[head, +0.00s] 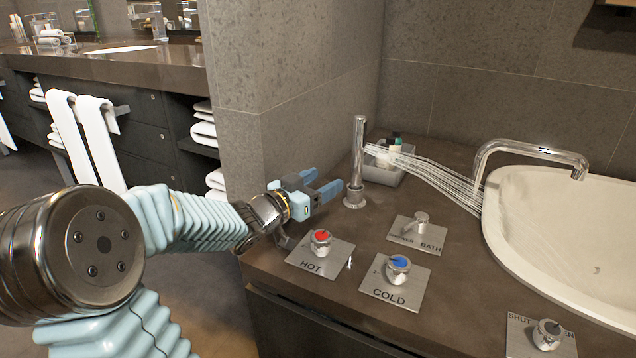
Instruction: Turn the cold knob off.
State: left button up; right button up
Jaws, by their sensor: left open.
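The cold knob (398,268) is a chrome knob with a blue top, on a square metal plate (392,293) marked COLD. It stands on the brown counter near its front edge. Water streams run from the upright chrome shower head (357,165) toward the tub. My left gripper (331,182) is open and empty, above the counter's left end, behind the hot knob. It is apart from the cold knob, to its upper left in the head view. My right gripper is not in view.
The hot knob (320,241), red-topped, sits left of the cold knob. The shower/bath lever (417,222) is behind it, and the shut/open knob (547,334) is at front right. A tray of bottles (389,163), a tall spout (530,150) and a white tub (560,235) stand beyond.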

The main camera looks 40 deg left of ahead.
aim_at(399, 268)
jog(key=k, duration=1)
